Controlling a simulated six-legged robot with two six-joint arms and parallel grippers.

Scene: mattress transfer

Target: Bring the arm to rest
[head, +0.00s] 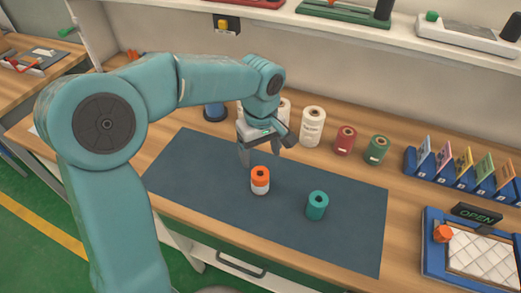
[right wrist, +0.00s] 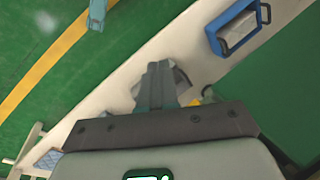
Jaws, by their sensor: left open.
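My left arm reaches in from the left in the head view, over the blue-grey mat (head: 340,238) on the wooden bench. My left gripper (head: 266,148) is open and empty, with its fingers pointing down above the mat's back part. An orange and white roll (head: 260,181) stands upright on the mat just in front of it, seemingly apart from the fingers. A teal roll (head: 317,206) stands to the right on the mat. My right gripper (right wrist: 157,85) shows only in the right wrist view, its fingers together with nothing visible between them.
White rolls (head: 312,126), a red roll (head: 344,141) and a green roll (head: 377,149) stand behind the mat. A blue rack of cards (head: 463,177) and a blue tray (head: 430,260) are at the right. A shelf (head: 385,33) runs above. Green floor (right wrist: 50,60) shows below the right wrist.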

